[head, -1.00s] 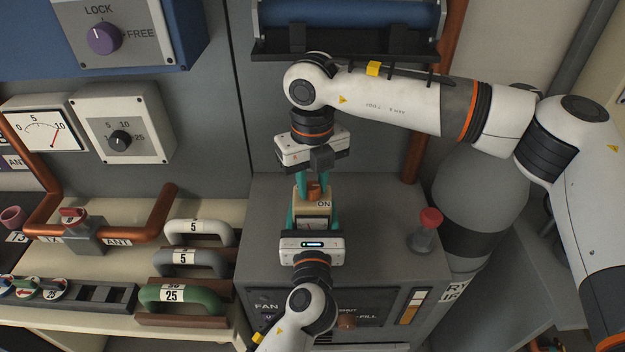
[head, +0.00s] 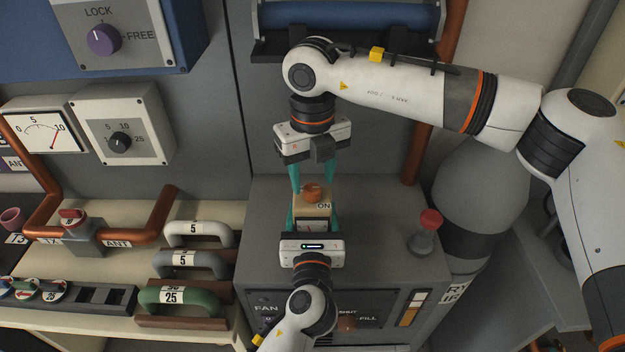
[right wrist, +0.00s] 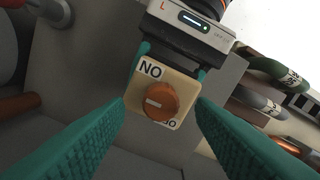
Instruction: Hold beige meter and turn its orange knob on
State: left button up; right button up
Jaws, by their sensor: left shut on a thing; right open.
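The beige meter (head: 303,208) is upright above the grey cabinet top, with its dial facing my left gripper. My left gripper (head: 311,214) is shut on the meter, one teal finger on each side. The orange knob (head: 313,192) is on the meter's upper face near an ON label. In the right wrist view the knob (right wrist: 160,101) shows a white mark at its left side; the ON label appears inverted above it, and a second label is partly hidden below. My right gripper (head: 312,185) is open, its fingers spread either side of the knob and apart from it.
Several handles, including a green one (head: 180,297), stand at the left. A blue roll (head: 350,16) is behind my right arm.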

aim_at(313, 187)
pick_arm(q)
jog(key=shift+r, duration=0.1)
pick_arm(e)
notch_tip(313, 187, up, 10)
jog(key=shift+f, duration=0.1)
pick_arm(q)
jog(key=o, duration=1.4)
jog(key=shift+o, duration=0.2)
jog(key=shift+s, duration=0.1)
